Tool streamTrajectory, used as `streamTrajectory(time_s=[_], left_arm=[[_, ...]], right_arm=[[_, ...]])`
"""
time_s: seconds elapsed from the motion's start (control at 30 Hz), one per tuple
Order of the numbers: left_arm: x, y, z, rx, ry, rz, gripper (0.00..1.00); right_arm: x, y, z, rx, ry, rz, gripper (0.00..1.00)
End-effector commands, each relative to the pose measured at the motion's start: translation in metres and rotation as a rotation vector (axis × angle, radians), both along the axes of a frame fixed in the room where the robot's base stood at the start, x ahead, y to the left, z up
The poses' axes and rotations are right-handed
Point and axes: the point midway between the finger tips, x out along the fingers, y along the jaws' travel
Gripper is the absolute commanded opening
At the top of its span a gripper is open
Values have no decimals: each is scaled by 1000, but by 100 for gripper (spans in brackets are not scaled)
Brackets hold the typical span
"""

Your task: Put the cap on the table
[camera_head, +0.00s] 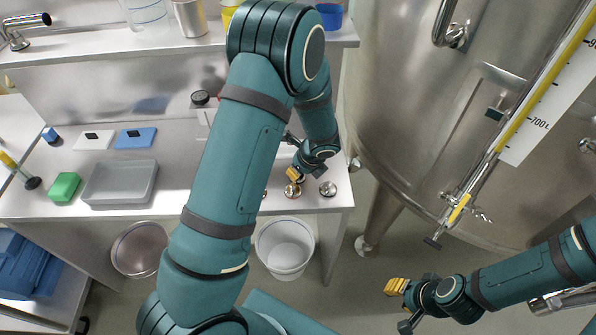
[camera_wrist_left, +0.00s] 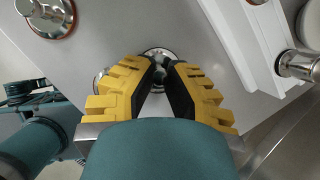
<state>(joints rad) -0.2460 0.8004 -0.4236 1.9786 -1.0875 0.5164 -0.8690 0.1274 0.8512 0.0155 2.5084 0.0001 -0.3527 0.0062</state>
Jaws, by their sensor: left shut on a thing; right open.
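My left gripper (camera_head: 294,175) reaches down over the right end of the pale table (camera_head: 180,165). In the left wrist view its yellow fingers (camera_wrist_left: 160,68) are closed together on a round shiny steel cap (camera_wrist_left: 158,52), mostly hidden by the fingertips. The cap (camera_head: 293,190) shows in the head view just below the fingers, at or very near the tabletop; I cannot tell whether it touches. A second round steel fitting (camera_head: 328,188) stands on the table to its right. My right gripper (camera_head: 397,287) is open and empty over the floor, away from the table.
A grey tray (camera_head: 90,205), a green block (camera_head: 64,186) and a blue piece (camera_head: 135,138) lie on the table's left. A white bucket (camera_head: 285,262) stands on the floor below the front edge. A large steel vat (camera_head: 420,120) stands on the right.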

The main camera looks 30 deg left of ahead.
Motion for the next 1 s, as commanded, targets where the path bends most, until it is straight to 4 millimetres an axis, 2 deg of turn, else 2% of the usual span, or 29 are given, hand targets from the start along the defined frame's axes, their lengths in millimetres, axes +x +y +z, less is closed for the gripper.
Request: streamTrajectory(time_s=[0.17, 0.2, 0.23, 0.6, 0.77, 1.0], left_arm=[[0, 0, -2, -1, -2, -1, 0], [0, 0, -2, -2, -1, -1, 17], [0, 0, -2, -2, -1, -1, 22], [0, -2, 3, -2, -2, -1, 22], [-1, -11, 23, -3, -5, -2, 22], [-6, -30, 68, -4, -6, -2, 22]], right_arm=[[0, 0, 0, 0, 1, 0, 36], [0, 0, 0, 0, 1, 0, 36], [0, 0, 0, 0, 1, 0, 36], [0, 0, 1, 0, 0, 0, 36], [1, 0, 6, 0, -2, -2, 36], [5, -1, 17, -2, -11, -8, 36]])
